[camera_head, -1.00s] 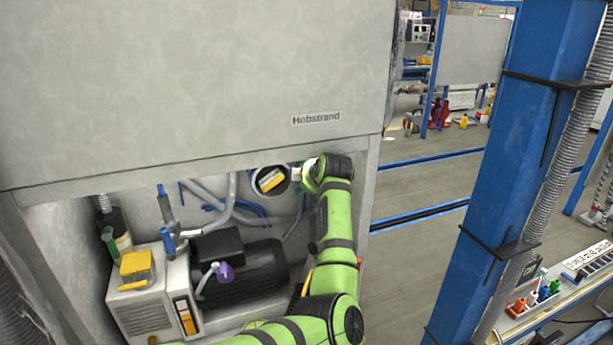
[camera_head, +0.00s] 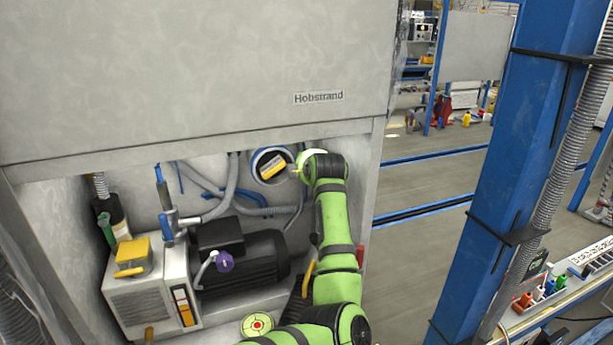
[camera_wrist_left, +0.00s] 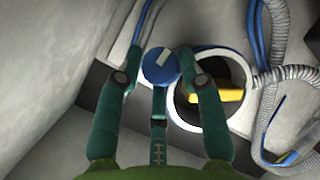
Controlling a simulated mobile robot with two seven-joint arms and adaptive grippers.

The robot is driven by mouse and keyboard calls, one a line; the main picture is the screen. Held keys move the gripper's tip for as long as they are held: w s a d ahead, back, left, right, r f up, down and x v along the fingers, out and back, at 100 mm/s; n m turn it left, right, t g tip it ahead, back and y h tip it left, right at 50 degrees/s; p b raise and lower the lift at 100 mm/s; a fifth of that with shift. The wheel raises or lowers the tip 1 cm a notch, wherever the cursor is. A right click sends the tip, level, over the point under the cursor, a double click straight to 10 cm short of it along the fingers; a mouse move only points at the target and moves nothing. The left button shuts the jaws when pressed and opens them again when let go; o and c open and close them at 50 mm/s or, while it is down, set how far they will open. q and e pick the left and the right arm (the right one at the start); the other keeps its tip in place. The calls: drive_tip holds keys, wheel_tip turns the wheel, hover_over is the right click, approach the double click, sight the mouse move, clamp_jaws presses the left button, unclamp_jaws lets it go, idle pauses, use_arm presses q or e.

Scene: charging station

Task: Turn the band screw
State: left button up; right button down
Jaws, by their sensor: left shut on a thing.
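The band screw (camera_wrist_left: 161,66) has a round blue head with a pale bar mark, seen in the left wrist view. It sits at the left edge of a round, blue-edged clamp ring (camera_wrist_left: 239,66) around a dark opening. My left gripper (camera_wrist_left: 163,78) has its green fingers around the screw head, shut on it. In the head view the ring (camera_head: 256,160) shows at the upper right of the open bay, with my left gripper (camera_head: 298,168) at its right side. There the wrist hides the fingers and screw. My right gripper is not in view.
A yellow block (camera_head: 272,166) shows inside the ring. Grey hoses (camera_head: 231,185) run beside it. A black motor (camera_head: 255,275) and a pale box unit (camera_head: 140,300) fill the bay below left. The cabinet panel (camera_head: 200,70) overhangs above; a blue post (camera_head: 515,150) stands right.

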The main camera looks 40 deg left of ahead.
use_arm(q)
drive_tip(key=shift+d+f, duration=0.25)
drive_tip(key=shift+f, duration=0.35)
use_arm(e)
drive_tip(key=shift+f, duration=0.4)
use_arm(q)
drive_tip(key=o, duration=1.1)
drive_tip(key=shift+w, duration=0.1)
drive_tip(key=shift+c, duration=0.2)
drive_tip(key=shift+r, duration=0.1)
drive_tip(key=shift+a+r, duration=0.1)
drive_tip(key=shift+r, duration=0.15)
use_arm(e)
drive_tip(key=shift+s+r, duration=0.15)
